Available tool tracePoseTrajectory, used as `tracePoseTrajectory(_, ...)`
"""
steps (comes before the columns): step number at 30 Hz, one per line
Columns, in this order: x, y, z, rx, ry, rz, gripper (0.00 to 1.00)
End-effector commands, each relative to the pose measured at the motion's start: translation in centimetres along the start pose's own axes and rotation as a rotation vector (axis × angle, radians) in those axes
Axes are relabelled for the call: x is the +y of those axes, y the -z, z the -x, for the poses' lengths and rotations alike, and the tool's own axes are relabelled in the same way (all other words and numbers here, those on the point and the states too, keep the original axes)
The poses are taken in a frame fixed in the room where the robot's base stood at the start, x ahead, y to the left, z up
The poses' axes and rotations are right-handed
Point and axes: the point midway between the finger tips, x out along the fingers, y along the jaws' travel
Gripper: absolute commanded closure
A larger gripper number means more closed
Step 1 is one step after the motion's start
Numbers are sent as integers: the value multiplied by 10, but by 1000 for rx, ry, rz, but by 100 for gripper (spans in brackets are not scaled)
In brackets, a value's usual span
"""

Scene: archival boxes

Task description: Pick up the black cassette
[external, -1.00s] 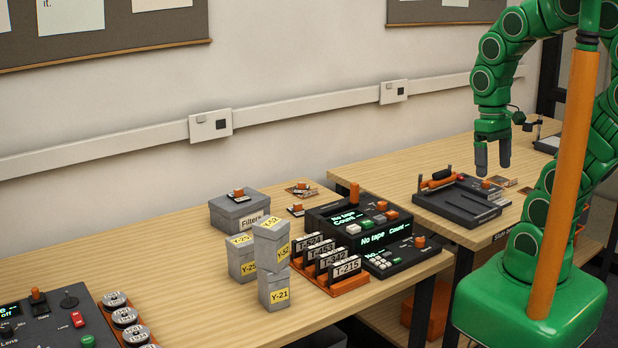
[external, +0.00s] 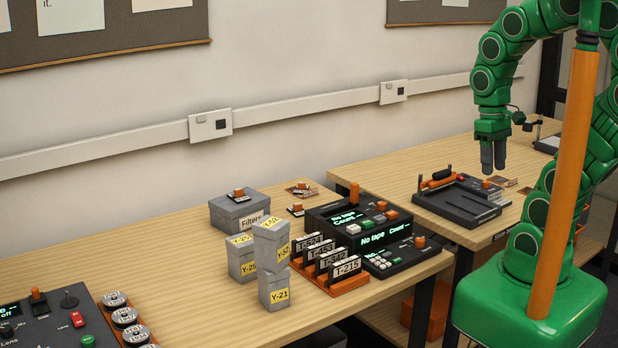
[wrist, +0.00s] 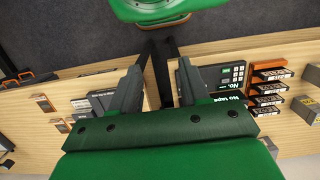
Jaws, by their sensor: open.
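Several black cassettes with white labels stand in an orange rack (external: 350,288) on the near table. The front cassette (external: 345,268) reads T-215; those behind it read T-342, T-453 and T-524. In the wrist view, the cassettes (wrist: 270,75) lie at the right in their orange holders. My gripper (external: 493,168) is open and empty, high above the far table and well to the right of the rack. Its two spread fingers (wrist: 161,68) show in the wrist view with nothing between them.
A black tape console (external: 385,235) reading "No tape" stands beside the rack. Grey Y-labelled boxes (external: 272,265) are stacked to its left, with a Filters box (external: 240,212) behind. A dark tray unit (external: 460,203) sits on the far table below my gripper.

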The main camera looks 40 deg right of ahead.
Motion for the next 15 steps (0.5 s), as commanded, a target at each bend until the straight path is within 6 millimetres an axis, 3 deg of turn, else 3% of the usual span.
tracePoseTrajectory(9,-4,2,-2,-4,9,-10,54)
tracePoseTrajectory(15,-42,20,-13,-33,84,-115,54)
